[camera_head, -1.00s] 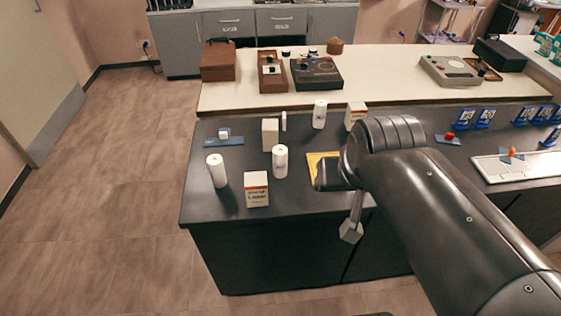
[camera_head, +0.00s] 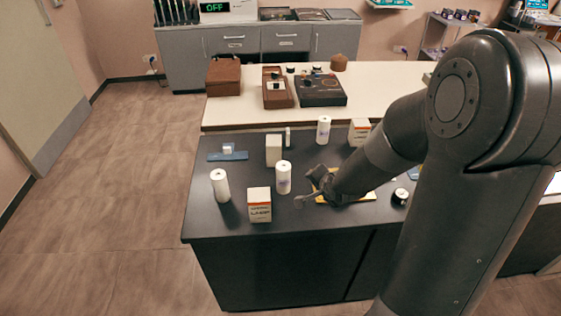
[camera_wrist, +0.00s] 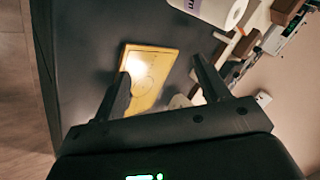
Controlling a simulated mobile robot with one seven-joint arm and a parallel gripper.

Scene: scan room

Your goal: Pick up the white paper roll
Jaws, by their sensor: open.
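Three white rolls stand upright on the dark counter in the head view: a plain-looking white paper roll (camera_head: 220,187) at the left, a roll with purple print (camera_head: 283,179) nearer my gripper, and another (camera_head: 324,130) farther back. I cannot tell which one the task means. My gripper (camera_head: 306,187) is open and empty, low over the counter, just right of the middle roll and apart from it. In the wrist view my open fingers (camera_wrist: 161,70) have a yellow board (camera_wrist: 150,80) beyond them. A white roll with purple print (camera_wrist: 215,10) shows at the top, partly cut off.
White boxes with an orange band stand near the front edge (camera_head: 259,205) and at the back (camera_head: 359,132). A plain cream box (camera_head: 273,150) stands behind the middle roll. A blue tray (camera_head: 228,156) lies at the left. Bare counter (camera_head: 205,220) shows at the front left corner.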

